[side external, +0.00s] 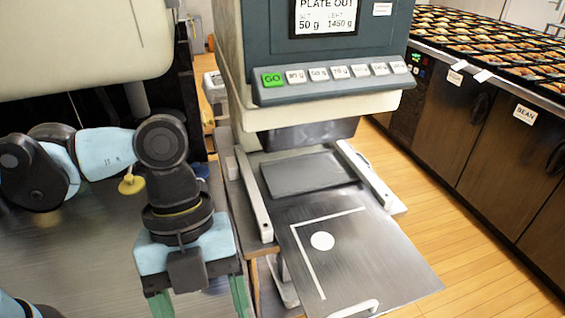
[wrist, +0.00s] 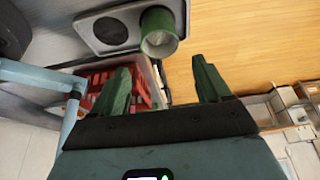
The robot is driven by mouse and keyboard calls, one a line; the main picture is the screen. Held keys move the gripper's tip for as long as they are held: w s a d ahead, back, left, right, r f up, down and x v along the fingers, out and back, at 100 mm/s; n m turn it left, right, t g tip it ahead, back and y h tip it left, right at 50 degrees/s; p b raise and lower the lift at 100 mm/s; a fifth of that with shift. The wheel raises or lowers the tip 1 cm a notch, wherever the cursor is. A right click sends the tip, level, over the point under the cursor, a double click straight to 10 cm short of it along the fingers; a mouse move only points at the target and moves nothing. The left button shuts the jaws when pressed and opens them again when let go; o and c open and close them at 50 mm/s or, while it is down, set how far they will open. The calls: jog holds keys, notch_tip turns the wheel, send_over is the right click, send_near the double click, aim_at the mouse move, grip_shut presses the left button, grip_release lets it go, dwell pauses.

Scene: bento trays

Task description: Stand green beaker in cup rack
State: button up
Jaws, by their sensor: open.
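The green beaker (wrist: 158,32) is at the top of the wrist view, with its open mouth facing the camera and a pale inside. It overlaps the right end of a grey panel with a round dark opening (wrist: 84,33), which may be the cup rack. I cannot tell whether the beaker sits in it or beside it. My gripper (wrist: 160,64) is open and empty, its two green fingers apart, with the beaker beyond the fingertips. In the side view my gripper (side external: 200,302) points down at the lower left, fingertips cut off. I see no beaker there.
A red crate (wrist: 98,80) shows behind the left finger. In the side view a weighing machine (side external: 325,80) stands right of my arm, with a metal plate (side external: 375,255) below it. A counter of filled trays (side external: 490,45) is at the far right. Wooden floor is clear between.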

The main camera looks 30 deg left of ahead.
jog(key=w+a+n+t+y, duration=0.1)
jog(key=w+a+n+t, duration=0.2)
jog(key=a+n, duration=0.5)
jog(key=w+a+n+t+y, duration=0.1)
jog(key=w+a+n+t, duration=0.3)
jog(key=a+n, duration=0.4)
jog(key=w+a+r+n+t+y, duration=0.1)
jog(key=w+a+n+t, duration=0.2)
jog(key=a+n, duration=0.6)
jog(key=shift+w+n, duration=1)
jog(key=shift+r, duration=0.1)
